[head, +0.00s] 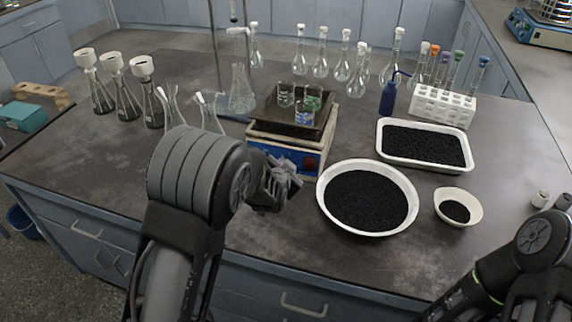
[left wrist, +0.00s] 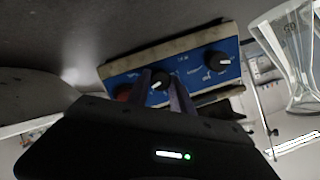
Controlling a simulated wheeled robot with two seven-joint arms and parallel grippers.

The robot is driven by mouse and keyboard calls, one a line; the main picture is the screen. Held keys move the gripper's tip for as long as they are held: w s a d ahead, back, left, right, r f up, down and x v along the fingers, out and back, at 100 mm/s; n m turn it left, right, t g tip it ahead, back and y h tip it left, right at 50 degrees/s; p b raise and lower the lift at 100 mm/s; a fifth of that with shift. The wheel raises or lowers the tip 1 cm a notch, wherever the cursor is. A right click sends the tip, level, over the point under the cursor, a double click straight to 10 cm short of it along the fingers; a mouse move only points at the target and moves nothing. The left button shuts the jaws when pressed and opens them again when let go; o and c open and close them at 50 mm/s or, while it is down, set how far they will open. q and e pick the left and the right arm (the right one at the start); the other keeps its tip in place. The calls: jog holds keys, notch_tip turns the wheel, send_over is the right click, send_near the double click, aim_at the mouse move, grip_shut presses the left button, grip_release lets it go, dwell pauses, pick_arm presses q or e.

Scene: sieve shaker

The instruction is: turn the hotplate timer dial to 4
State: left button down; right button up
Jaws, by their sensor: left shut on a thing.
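The hotplate (head: 322,145) stands near the middle of the bench, with a blue front panel that also fills the left wrist view (left wrist: 196,70). My left gripper (head: 287,181) is at this panel. In the left wrist view its two fingers (left wrist: 163,92) are shut on a black dial (left wrist: 159,77) with a white pointer mark. A second black dial (left wrist: 217,60) sits apart to the right. A red control (left wrist: 123,92) is partly hidden beside the left finger. The panel's numbers are too small to read. My right gripper is out of view; only part of its arm shows.
Beakers (head: 305,112) stand on the dark tray (head: 275,120) atop the hotplate. A round white bowl (head: 410,221) and a white tray (head: 465,169) of black granules are to the right. Glass flasks (head: 170,107) stand left. A blue wash bottle (head: 388,99) stands behind.

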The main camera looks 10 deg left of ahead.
pick_arm(q)
jog(key=shift+f+m+y, duration=0.1)
jog(key=shift+m+y, duration=0.2)
jog(key=shift+m, duration=0.9)
jog(key=c, duration=1.1)
grip_release()
jog(key=shift+s, duration=0.1)
jog(key=v, duration=0.7)
jog(key=shift+s, duration=0.35)
